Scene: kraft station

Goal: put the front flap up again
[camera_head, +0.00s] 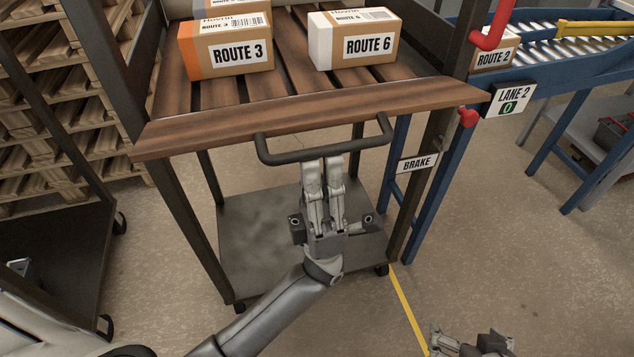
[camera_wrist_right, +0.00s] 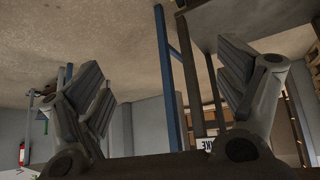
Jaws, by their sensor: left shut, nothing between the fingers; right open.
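The front flap (camera_head: 300,118) is a brown wooden board along the near edge of the cart's slatted shelf (camera_head: 290,82). It is folded down towards me, its exact angle hard to tell. A dark bar handle (camera_head: 270,153) is fixed to its near side. My left gripper (camera_head: 323,164) is shut and empty, its fingertips just at the underside of the handle bar. I cannot tell whether they touch it. My right gripper (camera_head: 472,345) is at the bottom right, away from the flap, partly cut off. The right wrist view shows its fingers (camera_wrist_right: 168,72) spread with nothing between.
Boxes marked ROUTE 3 (camera_head: 228,50) and ROUTE 6 (camera_head: 353,42) stand on the shelf behind the flap. A blue conveyor (camera_head: 540,65) stands to the right. The lower deck (camera_head: 245,235) is bare where visible.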

